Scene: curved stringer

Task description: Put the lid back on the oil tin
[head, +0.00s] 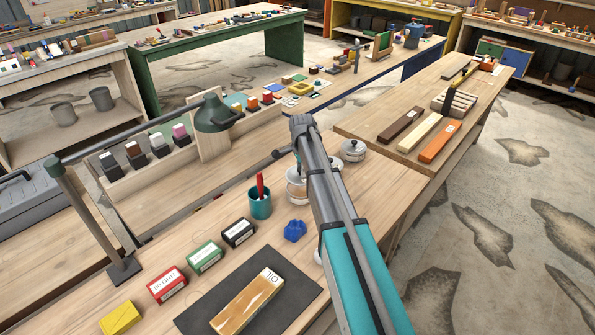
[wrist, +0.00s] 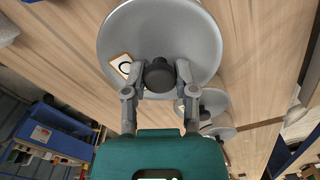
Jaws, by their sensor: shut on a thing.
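In the wrist view my gripper (wrist: 159,88) is shut on the dark knob (wrist: 159,72) of a round grey lid (wrist: 160,28). The lid spreads out around the fingertips, and a small white label with an orange edge (wrist: 123,66) shows on it. In the head view my arm hides most of my gripper and the lid. A pale round tin (head: 296,188) shows just left of my arm, below its end. I cannot tell whether this is the oil tin, or whether the lid touches a tin.
A lidded tin (head: 352,151) stands right of my arm. A teal cup (head: 260,204) with a red tool and a crumpled blue cloth (head: 295,230) are near on the left. A green lamp (head: 213,114) hangs behind them. Bare bench shows at the front right.

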